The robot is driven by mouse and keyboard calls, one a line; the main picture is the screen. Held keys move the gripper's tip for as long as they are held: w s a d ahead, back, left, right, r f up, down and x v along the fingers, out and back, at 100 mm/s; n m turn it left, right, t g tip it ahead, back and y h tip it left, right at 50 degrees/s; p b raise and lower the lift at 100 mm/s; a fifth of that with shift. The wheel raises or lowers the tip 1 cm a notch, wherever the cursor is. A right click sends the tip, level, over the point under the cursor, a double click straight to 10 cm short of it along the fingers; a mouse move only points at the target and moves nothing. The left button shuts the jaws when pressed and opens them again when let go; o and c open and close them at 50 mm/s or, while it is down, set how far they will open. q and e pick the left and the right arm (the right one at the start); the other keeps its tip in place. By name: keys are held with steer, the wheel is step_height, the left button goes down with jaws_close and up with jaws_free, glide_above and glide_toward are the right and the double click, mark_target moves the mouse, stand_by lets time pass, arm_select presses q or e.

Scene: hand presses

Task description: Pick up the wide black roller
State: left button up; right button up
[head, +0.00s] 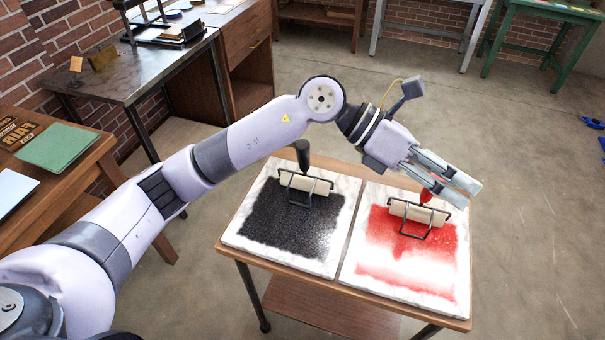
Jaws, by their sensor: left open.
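The black roller (305,184) rests on the black-inked marble slab (236,238) on the left of the small table. It has a pale cylinder, a dark wire frame and a black handle standing upright. A second roller (416,212) with a red handle rests on the red-inked slab (375,283) to the right. My left gripper (469,195) is open and looks empty. In the picture it lies over the red handle, right of the black roller and apart from it. I cannot tell its height above the red roller. My right gripper is out of view.
A wooden table (345,306) carries both slabs. A desk with a green sheet (57,147) stands at left, and a metal-topped bench (126,76) is behind it. A green table (547,10) stands at the back right. The floor right of the small table is clear.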

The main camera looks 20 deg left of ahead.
arm_select(q)
steer(key=w+a+f+m+t+y, duration=0.1)
steer(key=w+a+f+y, duration=0.2)
steer(key=w+a+y, duration=0.15)
steer(key=n+t+y, duration=0.2)
steer(key=t+y, duration=0.1)
steer(key=y, duration=0.7)
glide_toward(305, 144)
steer(key=shift+m, duration=0.3)
steer(key=p+x, duration=0.4)
steer(key=x, duration=0.6)
steer(key=shift+f, duration=0.25)
steer(key=p+x, duration=0.2)
steer(key=x, duration=0.2)
steer(key=shift+s+a+f+p, duration=0.2)
steer(key=shift+a+f+p, duration=0.1)
steer(key=shift+f+p, duration=0.1)
steer(key=shift+f, duration=0.3)
steer(key=shift+w, duration=0.1)
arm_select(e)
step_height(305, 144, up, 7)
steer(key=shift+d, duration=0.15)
arm_select(q)
steer(key=shift+c, duration=0.4)
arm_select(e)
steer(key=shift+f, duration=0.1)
